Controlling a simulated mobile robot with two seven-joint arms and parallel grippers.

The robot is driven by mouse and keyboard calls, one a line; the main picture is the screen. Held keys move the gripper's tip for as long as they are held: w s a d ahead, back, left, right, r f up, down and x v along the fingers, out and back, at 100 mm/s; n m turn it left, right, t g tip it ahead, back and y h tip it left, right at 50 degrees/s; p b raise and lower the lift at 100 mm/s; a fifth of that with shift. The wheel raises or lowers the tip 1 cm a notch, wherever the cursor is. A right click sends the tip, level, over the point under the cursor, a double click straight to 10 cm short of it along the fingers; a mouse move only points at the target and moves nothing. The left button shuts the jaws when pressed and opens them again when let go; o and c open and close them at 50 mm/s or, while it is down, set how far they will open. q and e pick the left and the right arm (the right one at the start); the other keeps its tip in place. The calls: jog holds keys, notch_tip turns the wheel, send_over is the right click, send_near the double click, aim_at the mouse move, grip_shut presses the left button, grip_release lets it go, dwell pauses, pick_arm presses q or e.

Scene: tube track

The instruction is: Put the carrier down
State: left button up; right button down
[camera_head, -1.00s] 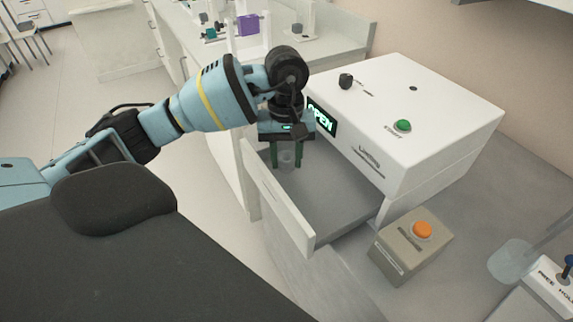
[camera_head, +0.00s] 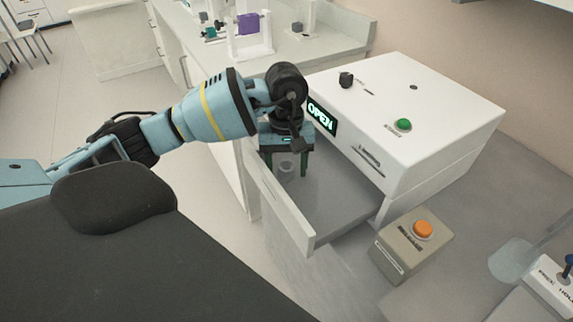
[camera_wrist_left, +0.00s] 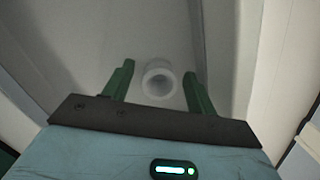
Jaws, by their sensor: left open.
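The carrier (camera_head: 286,168) is a small translucent, round, cup-like piece standing in the open drawer of the white machine. In the left wrist view the carrier (camera_wrist_left: 159,80) shows as a pale ring seen from above, with its opening facing up. My left gripper (camera_head: 287,172) points down into the drawer (camera_head: 335,205) above the carrier. Its green fingers (camera_wrist_left: 157,85) are apart, one on each side of the carrier, with a gap to each side. My right gripper is not in view.
The white machine (camera_head: 430,105) has a lit OPEN display (camera_head: 321,117) and a green button (camera_head: 403,124). A box with an orange button (camera_head: 423,229) stands right of the drawer. The drawer's front panel (camera_head: 280,205) rises close to my left gripper. The drawer floor to the right is bare.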

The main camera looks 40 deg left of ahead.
aim_at(286, 161)
pick_arm(q)
notch_tip(286, 161, up, 12)
jog(key=w, duration=0.1)
jog(key=shift+a+r, duration=0.15)
jog(key=shift+a, duration=0.3)
